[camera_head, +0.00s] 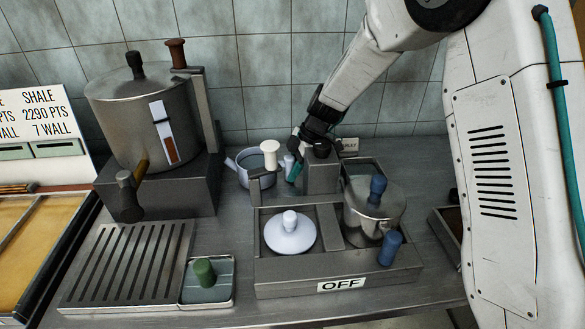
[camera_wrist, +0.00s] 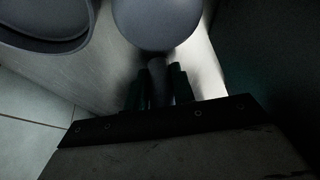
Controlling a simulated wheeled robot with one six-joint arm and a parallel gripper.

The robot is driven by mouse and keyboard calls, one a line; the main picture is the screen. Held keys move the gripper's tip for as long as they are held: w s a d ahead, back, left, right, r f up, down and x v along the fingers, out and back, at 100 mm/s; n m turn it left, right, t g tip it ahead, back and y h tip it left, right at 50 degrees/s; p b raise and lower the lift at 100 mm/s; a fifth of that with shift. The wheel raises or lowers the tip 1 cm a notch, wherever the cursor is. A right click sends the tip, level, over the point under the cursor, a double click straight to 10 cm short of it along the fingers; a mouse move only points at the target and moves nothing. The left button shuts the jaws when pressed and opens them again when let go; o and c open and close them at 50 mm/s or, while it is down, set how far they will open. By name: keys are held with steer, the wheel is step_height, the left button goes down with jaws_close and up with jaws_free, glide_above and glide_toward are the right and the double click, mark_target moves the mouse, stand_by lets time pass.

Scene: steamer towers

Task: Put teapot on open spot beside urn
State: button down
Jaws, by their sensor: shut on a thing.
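The teapot (camera_head: 253,176), a pale blue-grey open pot with a spout on its left, is behind the burner unit. Its base is partly hidden by a post and lever, so I cannot tell whether it touches the counter. My gripper (camera_head: 295,168) is at its right side, shut on its upright pale handle (camera_head: 288,162). In the dark wrist view, my fingers (camera_wrist: 158,88) close on a grey handle below a rounded grey body. The metal urn (camera_head: 140,115) stands at the left on a dark block, its tap at the front.
Bare counter (camera_head: 228,222) shows between the urn's block and the burner unit (camera_head: 275,287). The unit holds a pale lid (camera_head: 289,238) and a metal pot (camera_head: 365,215). A slatted drip tray (camera_head: 120,270) and a small green-knobbed tray (camera_head: 206,292) lie in front of the urn.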

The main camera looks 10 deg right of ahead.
steer(key=shift+f, duration=0.1)
steer(key=c, duration=1.1)
jaws_free()
steer(key=v, duration=0.7)
steer(key=shift+r, duration=0.3)
steer(key=shift+d, duration=0.15)
steer(key=shift+v, duration=2.25)
